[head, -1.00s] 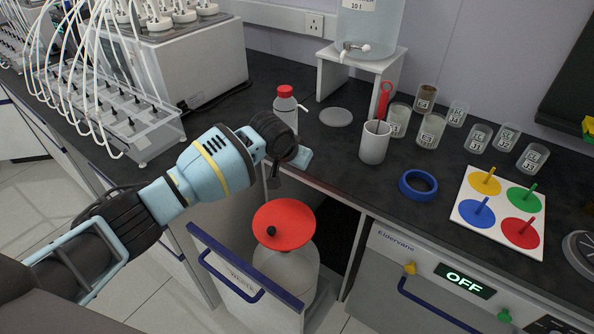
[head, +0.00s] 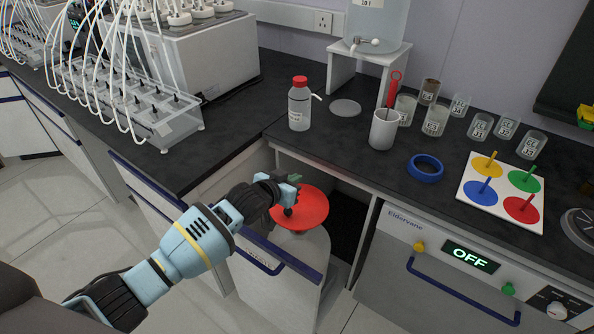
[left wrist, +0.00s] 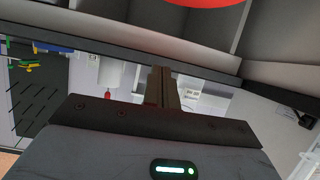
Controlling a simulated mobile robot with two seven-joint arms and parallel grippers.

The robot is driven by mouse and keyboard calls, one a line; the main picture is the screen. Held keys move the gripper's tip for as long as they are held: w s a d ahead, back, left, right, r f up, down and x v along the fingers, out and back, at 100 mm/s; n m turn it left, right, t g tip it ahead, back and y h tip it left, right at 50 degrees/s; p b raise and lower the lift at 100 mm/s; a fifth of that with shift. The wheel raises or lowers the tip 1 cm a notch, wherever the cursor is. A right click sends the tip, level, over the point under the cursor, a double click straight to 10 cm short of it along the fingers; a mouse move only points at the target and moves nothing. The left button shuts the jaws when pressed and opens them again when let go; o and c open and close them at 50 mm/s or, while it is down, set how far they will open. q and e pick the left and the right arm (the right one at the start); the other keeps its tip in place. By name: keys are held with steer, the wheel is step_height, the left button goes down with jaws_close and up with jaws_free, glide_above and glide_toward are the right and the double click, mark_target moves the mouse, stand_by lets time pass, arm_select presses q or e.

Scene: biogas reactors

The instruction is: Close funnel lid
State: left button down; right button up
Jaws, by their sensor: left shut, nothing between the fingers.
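The funnel lid (head: 306,207) is a round red disc with a small black knob. The funnel under the lid is hidden. My right gripper is not in view.
An open drawer front with a blue edge (head: 213,215) stands in front of the container. On the counter are a red-capped bottle (head: 299,105), a white cup (head: 383,130), a blue ring (head: 425,168) and a peg board (head: 502,192). A machine reading OFF (head: 440,265) is at the right.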

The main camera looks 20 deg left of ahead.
arm_select(q)
steer(key=shift+s+a+f, duration=0.15)
steer(key=shift+s+f, duration=0.3)
steer(key=shift+f, duration=0.1)
steer(key=shift+s+a+f, duration=0.15)
steer(key=shift+s+f, duration=0.3)
steer(key=shift+f, duration=0.05)
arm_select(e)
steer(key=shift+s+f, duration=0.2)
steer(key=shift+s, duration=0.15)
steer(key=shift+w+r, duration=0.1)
arm_select(q)
steer(key=shift+s, duration=0.1)
